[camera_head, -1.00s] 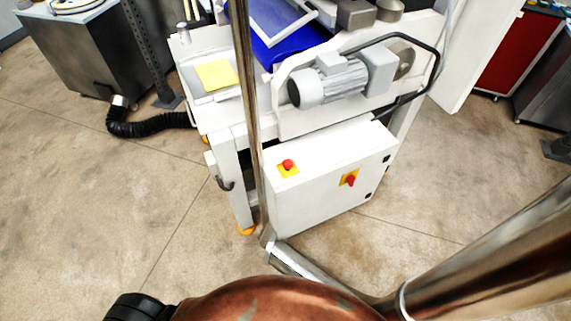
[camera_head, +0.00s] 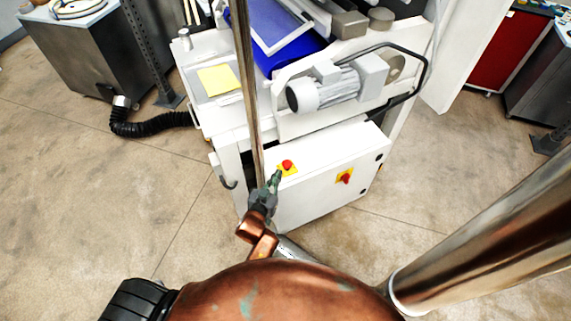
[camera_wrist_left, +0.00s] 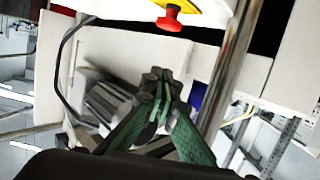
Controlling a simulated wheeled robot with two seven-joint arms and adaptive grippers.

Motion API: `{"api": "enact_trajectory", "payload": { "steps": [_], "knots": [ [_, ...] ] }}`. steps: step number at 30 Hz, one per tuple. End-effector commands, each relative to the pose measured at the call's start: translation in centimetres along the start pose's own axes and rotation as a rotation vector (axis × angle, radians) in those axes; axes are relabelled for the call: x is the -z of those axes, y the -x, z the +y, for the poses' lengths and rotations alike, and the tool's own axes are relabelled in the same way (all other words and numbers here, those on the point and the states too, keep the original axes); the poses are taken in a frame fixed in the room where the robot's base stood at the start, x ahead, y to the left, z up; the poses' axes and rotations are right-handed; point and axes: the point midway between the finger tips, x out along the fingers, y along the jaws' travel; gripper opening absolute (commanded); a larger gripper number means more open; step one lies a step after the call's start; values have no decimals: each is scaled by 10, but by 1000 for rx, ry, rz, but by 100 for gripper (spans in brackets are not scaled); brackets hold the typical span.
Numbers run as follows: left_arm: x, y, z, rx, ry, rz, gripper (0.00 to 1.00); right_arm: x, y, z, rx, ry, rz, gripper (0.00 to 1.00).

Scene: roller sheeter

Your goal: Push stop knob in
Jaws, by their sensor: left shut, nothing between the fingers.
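The stop knob (camera_head: 287,164) is a red button on a yellow plate, on top of the white control box. It also shows at the top of the left wrist view (camera_wrist_left: 170,17), standing out from its yellow base. My left gripper (camera_head: 275,178) is shut and empty, just beside the knob at its lower left in the head view. Its green fingers (camera_wrist_left: 162,80) are together in the left wrist view, with a gap between them and the knob. I cannot see them touching it. My right gripper is not in view.
A red rotary switch (camera_head: 345,177) on a yellow plate sits on the box's front face. A thin metal post (camera_head: 247,80) stands close to the left gripper. A grey motor (camera_head: 325,84) is above the white box (camera_head: 325,155).

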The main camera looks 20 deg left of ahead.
Motion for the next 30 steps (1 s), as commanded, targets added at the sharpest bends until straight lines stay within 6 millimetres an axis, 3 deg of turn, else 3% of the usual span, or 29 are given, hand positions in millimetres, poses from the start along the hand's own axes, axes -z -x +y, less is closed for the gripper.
{"api": "enact_trajectory", "payload": {
  "steps": [14,20,30],
  "knots": [
    [5,-4,-1,2,3,7,0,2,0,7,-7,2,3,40],
    [6,-34,0,2,3,8,0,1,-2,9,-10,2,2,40],
    [6,-103,0,2,3,7,0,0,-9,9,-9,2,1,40]
  ]
}}
